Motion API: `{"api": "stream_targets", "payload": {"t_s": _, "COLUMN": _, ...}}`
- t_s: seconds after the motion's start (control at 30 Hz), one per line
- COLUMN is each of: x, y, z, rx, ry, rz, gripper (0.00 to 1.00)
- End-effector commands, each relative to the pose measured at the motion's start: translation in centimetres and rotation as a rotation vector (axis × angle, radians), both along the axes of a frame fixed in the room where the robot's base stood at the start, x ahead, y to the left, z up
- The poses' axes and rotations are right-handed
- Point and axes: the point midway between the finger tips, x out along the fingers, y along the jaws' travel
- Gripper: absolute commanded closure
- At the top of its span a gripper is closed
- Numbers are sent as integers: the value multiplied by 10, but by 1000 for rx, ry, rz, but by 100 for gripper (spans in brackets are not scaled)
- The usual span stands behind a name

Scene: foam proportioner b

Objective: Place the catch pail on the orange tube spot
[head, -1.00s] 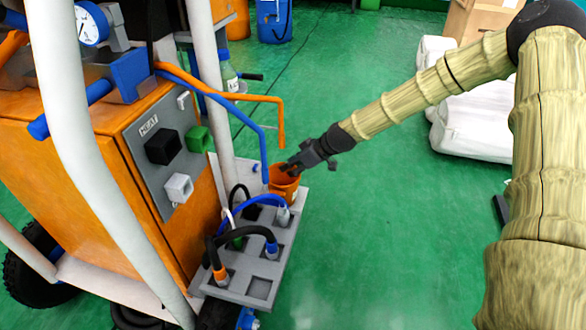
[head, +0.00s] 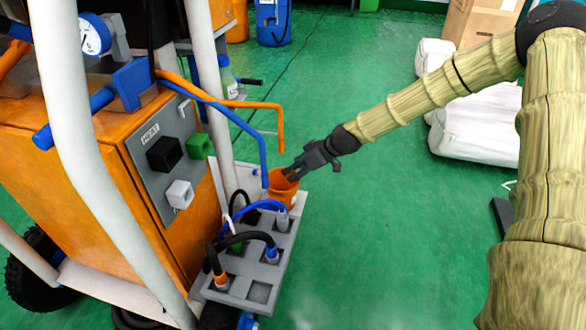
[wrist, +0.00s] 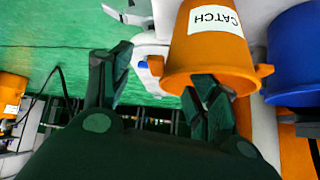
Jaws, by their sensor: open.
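The catch pail (head: 282,191) is a small orange bucket, upright at the far corner of the grey socket tray. Its white CATCH label shows in the wrist view (wrist: 214,20), where the pail (wrist: 205,58) appears upside down. In the head view the orange tube (head: 281,130) ends above the pail, and the blue tube (head: 263,160) ends just left of it. The spot under the orange tube cannot be made out. My gripper (head: 291,173) is open at the pail's rim; in the wrist view (wrist: 160,75) one finger overlaps the rim and the other is clear.
The grey tray (head: 232,292) holds several cables and plugs close to the pail. The orange cabinet (head: 90,150) and white frame posts (head: 222,100) stand to the left. Green floor (head: 390,240) is open to the right, with white bags (head: 475,130) behind.

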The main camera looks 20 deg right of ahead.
Motion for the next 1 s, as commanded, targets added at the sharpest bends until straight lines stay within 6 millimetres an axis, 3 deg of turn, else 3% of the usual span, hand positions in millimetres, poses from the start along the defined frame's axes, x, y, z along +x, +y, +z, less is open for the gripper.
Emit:
{"api": "stream_targets", "payload": {"t_s": 0.03, "x": -4, "y": -4, "z": 13, "rx": 2, "ry": -1, "rz": -1, "gripper": 40}}
{"api": "stream_targets", "payload": {"t_s": 0.5, "x": -38, "y": -39, "z": 65, "rx": 1, "ry": 0, "rz": -1, "gripper": 40}}
{"api": "stream_targets", "payload": {"t_s": 1.0, "x": -46, "y": -47, "z": 73, "rx": 1, "ry": 0, "rz": 1, "gripper": 40}}
